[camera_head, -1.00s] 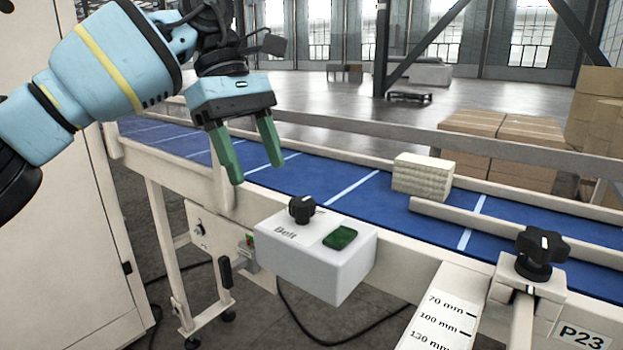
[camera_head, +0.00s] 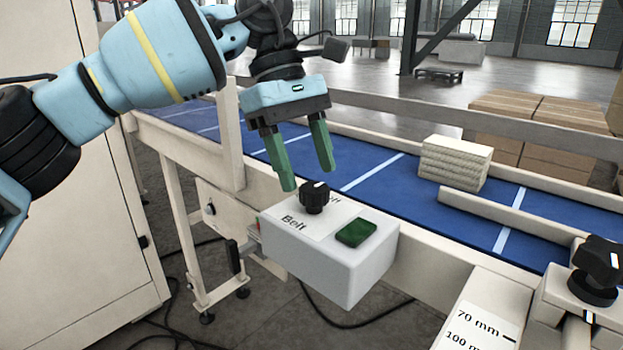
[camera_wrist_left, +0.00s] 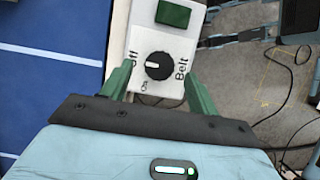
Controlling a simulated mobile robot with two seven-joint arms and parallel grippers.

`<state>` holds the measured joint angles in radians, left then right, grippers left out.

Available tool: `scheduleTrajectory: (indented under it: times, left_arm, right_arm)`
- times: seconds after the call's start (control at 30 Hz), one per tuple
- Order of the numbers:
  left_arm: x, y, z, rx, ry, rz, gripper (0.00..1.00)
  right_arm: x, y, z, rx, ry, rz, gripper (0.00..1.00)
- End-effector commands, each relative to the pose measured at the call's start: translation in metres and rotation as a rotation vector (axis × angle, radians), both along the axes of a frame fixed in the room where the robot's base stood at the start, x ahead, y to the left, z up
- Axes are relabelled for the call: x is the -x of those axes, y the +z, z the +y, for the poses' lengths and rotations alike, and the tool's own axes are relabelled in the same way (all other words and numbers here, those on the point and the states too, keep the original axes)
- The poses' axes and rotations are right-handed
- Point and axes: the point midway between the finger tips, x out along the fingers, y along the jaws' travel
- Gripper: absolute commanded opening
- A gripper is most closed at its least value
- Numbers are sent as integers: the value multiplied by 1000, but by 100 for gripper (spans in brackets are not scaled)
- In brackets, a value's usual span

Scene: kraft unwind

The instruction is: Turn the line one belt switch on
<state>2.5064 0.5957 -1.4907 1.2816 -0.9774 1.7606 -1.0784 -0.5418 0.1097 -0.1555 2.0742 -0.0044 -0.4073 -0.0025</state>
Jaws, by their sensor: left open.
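The belt switch is a black rotary knob (camera_head: 315,197) on top of a white box (camera_head: 345,262) labelled "Belt", beside a dark green rectangular button or lamp (camera_head: 356,233). The left wrist view shows the knob (camera_wrist_left: 159,66) from above, with "Off" and "On" marks. Its white line lies roughly crosswise in that view, and I cannot tell the exact setting. My left gripper (camera_head: 308,183) has green fingers and is open, just above and behind the knob in the head view. In the left wrist view the open fingers (camera_wrist_left: 159,85) stand on either side below the knob, apart from it. My right gripper is not in view.
A blue conveyor belt (camera_head: 375,175) runs behind the box, with a pale stacked block (camera_head: 455,163) on it. Another black knob (camera_head: 598,268) stands at the right by a millimetre scale (camera_head: 478,325). A beige cabinet (camera_head: 90,200) is at the left. Cartons (camera_head: 540,125) stand behind the conveyor.

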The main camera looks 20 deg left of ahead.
Motion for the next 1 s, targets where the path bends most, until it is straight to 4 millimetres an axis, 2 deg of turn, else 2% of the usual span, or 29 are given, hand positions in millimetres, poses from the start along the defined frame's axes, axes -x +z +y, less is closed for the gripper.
scheduleTrajectory:
  times: [0.03,0.2,0.53,0.87,1.0]
  left_arm:
    - [1,-7,-2,-1,0,1,60]
    - [3,-20,-7,-1,1,0,60]
    - [3,-23,-9,0,1,-1,60]
    - [3,-22,-9,0,0,-1,18]
    - [3,-22,-9,0,4,-1,16]
  right_arm:
    - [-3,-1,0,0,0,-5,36]
    - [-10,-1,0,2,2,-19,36]
    - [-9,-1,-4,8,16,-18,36]
    - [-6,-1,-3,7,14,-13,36]
    - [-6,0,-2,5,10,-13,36]
